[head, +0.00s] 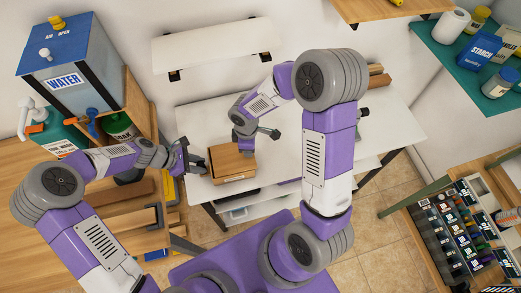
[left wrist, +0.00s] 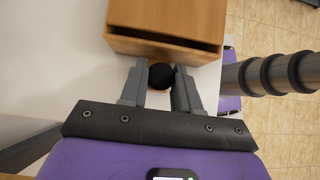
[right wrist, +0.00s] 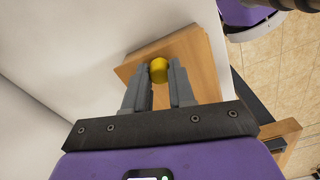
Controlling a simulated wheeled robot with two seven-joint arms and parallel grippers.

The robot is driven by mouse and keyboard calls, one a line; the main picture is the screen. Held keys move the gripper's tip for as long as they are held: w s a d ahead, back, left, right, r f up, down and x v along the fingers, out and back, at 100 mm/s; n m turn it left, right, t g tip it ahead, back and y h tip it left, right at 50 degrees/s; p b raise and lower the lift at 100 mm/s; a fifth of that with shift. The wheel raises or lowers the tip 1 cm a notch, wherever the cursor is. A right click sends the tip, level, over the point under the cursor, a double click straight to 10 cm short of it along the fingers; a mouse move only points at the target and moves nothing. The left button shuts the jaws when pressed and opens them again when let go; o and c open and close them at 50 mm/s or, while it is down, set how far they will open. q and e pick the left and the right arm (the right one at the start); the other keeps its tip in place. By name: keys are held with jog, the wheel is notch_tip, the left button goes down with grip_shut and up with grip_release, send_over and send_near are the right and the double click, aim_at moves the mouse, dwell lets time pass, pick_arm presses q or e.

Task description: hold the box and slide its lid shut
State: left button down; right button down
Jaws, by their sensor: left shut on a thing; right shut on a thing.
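A small wooden box (head: 236,183) stands on the white table, and it also shows in the left wrist view (left wrist: 165,18). My left gripper (head: 196,164) is at its left side, shut on a black knob (left wrist: 161,76) next to the box wall. A dark slot runs along that side in the left wrist view. My right gripper (right wrist: 158,78) is above the box, shut on a yellow knob (right wrist: 158,69) on the wooden lid (right wrist: 198,58). In the head view my right arm hides part of the box top, so how far the lid is open is unclear.
The white table (head: 200,122) has clear room behind and left of the box. A white wall shelf (head: 215,48) hangs behind. A blue water tank (head: 75,62) stands at left. A rack of bottles (head: 455,225) stands at right.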

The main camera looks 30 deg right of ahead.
jog(key=shift+w+a, duration=0.15)
jog(key=shift+a, duration=0.25)
jog(key=c, duration=0.9)
grip_release()
jog(key=shift+o, duration=0.2)
jog(key=shift+r, duration=0.1)
notch_tip(320, 180, up, 12)
